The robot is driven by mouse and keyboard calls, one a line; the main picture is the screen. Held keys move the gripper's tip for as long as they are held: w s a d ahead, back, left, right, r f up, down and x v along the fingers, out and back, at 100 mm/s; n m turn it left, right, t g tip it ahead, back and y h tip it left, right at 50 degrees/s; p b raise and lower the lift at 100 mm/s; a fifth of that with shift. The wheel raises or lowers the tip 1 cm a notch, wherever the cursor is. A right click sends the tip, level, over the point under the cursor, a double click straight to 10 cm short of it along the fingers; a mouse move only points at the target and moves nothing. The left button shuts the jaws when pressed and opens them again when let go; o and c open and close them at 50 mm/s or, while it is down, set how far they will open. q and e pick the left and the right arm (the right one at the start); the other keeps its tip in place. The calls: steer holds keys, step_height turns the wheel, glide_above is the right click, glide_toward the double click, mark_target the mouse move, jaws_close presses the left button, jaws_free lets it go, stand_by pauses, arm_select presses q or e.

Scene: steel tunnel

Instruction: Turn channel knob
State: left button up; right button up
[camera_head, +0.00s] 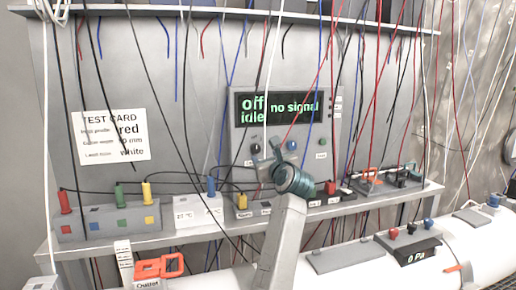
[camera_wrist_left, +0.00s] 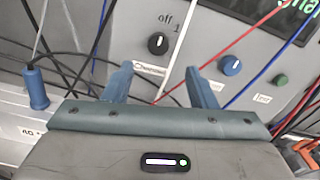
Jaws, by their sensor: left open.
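The channel knob (camera_wrist_left: 158,43) is a round black knob with a white pointer mark on a grey panel, with "off 1" above it and a "Channel" label below. It also shows in the head view (camera_head: 255,148) at the panel's lower left. My left gripper (camera_wrist_left: 158,72) is open and empty. Its two blue-grey fingers point at the panel, on either side of the knob's column and below it in the wrist view; they appear apart from the knob. In the head view the left gripper (camera_head: 268,160) is in front of the panel. My right gripper is not seen.
A blue knob (camera_wrist_left: 231,65) and a green button (camera_wrist_left: 281,80) sit right of the channel knob. The display (camera_head: 288,106) reads "off", "idle", "no signal". Thin cables hang across the panel. Boxes with coloured plugs line the shelf (camera_head: 90,245) below; a test card (camera_head: 110,136) is at left.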

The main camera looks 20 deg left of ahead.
mark_target(257, 150)
arm_select(q)
steer(key=p+x, duration=0.1)
steer(key=x, duration=0.1)
steer(key=r+p+x, duration=0.1)
steer(key=x, duration=0.1)
steer(key=shift+w+a, duration=0.2)
steer(key=shift+a, duration=0.25)
steer(key=shift+w+a+f+p, duration=0.2)
steer(key=shift+w+a+p, duration=0.15)
steer(key=shift+w, duration=0.25)
steer(key=shift+w+a+f+p, duration=0.15)
steer(key=shift+w+a+p, duration=0.2)
steer(key=shift+w, duration=0.3)
steer(key=shift+w+a, duration=0.35)
steer(key=shift+w, duration=0.1)
steer(key=shift+f, duration=0.1)
steer(key=c, duration=0.7)
steer(key=shift+c, duration=1.4)
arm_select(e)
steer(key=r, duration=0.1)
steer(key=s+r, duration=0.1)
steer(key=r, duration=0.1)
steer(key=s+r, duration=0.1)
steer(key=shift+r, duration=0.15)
